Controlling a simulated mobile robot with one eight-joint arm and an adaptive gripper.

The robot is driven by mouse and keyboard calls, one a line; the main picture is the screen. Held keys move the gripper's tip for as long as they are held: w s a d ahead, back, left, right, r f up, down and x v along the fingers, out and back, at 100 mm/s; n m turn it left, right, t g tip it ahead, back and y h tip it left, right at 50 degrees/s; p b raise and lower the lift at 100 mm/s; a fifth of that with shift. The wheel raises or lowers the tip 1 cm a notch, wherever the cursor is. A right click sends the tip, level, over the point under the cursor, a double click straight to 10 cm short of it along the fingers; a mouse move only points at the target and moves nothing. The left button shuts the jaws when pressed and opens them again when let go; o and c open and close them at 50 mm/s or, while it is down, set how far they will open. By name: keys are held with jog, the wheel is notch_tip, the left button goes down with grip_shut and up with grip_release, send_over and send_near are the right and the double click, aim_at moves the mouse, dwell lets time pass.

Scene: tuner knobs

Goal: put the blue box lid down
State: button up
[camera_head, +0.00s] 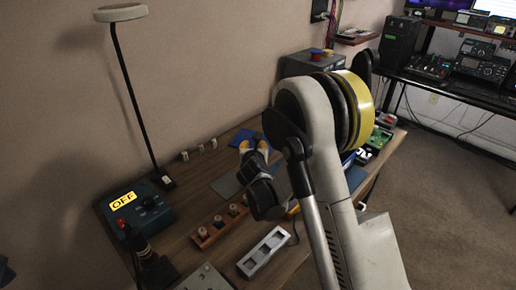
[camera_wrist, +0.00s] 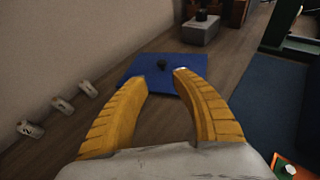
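The blue lid (camera_wrist: 135,75) is a flat blue square with a small black knob (camera_wrist: 162,64). In the wrist view it lies flat on the wooden table just past my fingertips. My gripper (camera_wrist: 160,82) is open, its two yellow fingers spread apart with nothing between them. The knob is beyond the fingertips, and I see no contact with it. In the head view the blue lid (camera_head: 240,136) shows partly behind my gripper (camera_head: 253,146), whose wrist and arm cover much of that part of the table.
Small white blocks (camera_wrist: 62,104) line the wall side. A grey box (camera_wrist: 200,31) stands beyond the lid, and a dark blue mat (camera_wrist: 262,110) lies to the right. In the head view, a blue device marked OFF (camera_head: 148,219), a wooden block (camera_head: 220,225) and a grey tray (camera_head: 264,252) stand nearer.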

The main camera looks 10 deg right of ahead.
jog(key=s+d+r+m+g, duration=0.2)
jog(key=s+r+m, duration=0.5)
jog(key=s+m, duration=0.15)
jog(key=s+d+r+m+g, duration=0.1)
jog(key=s+d+r+m, duration=0.2)
jog(key=s+r+m, duration=0.5)
jog(key=s+a+f+m+g+y, duration=0.1)
jog(key=s+m, duration=0.7)
jog(key=s, duration=0.4)
jog(key=s+a+f+m+g+y, duration=0.1)
jog(key=s+m+g+y, duration=0.1)
jog(key=s+m, duration=0.7)
jog(key=s, duration=0.3)
jog(key=shift+a+f+g, duration=0.25)
jog(key=shift+a+g, duration=0.05)
